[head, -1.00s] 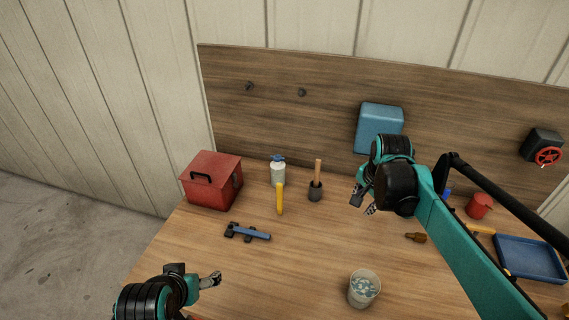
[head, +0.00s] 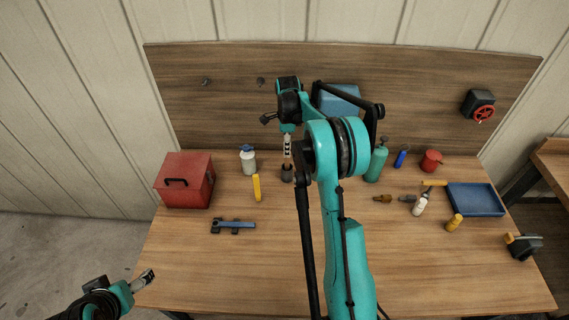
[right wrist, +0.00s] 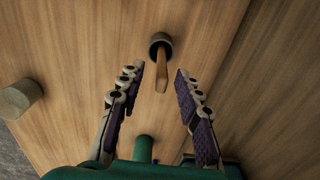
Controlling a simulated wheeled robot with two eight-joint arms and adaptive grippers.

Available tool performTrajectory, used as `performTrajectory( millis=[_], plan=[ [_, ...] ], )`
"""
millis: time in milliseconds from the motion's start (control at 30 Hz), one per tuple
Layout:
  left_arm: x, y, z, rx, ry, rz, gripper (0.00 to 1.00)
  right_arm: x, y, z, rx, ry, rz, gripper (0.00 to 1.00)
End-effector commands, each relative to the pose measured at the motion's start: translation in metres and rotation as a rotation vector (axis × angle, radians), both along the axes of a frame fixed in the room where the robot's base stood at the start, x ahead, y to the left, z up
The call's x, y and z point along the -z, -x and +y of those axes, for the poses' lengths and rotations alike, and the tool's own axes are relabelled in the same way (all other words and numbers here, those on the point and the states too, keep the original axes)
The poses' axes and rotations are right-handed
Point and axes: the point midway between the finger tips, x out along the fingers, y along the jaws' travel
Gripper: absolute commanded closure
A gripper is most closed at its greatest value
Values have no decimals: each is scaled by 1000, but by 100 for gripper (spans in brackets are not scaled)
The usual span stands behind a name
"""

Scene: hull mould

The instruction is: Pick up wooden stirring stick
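The wooden stirring stick (right wrist: 161,78) stands upright in a small dark cup (right wrist: 160,42) in the right wrist view. In the head view the dark cup (head: 286,174) is at the table's back, and my right gripper hides most of the stick. My right gripper (head: 287,150) is right above the cup. In the right wrist view its two fingers (right wrist: 160,70) are spread apart with the stick's upper end between them, with gaps on both sides. My left gripper (head: 146,280) is at the lower left, off the table's left edge; its finger opening is not clear.
A white bottle (head: 248,160) with a blue cap and a yellow tool (head: 257,188) stand left of the cup. A red box (head: 185,182) and a blue clamp-like tool (head: 233,226) are further left. A teal bottle (head: 376,163) and blue tray (head: 475,200) are to the right.

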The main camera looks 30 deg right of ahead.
Motion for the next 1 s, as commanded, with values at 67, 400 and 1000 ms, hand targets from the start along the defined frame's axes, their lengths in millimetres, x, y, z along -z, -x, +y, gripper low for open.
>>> performTrajectory(
  millis=[67,400,1000],
  plan=[
    [1,0,0,0,0,0,19,8,0,0,-1,0,0,66],
    [10,0,0,0,0,0,19,53,-2,0,-2,1,-1,66],
    [10,0,0,0,0,0,19,57,-2,0,-2,1,-1,100]
  ],
)
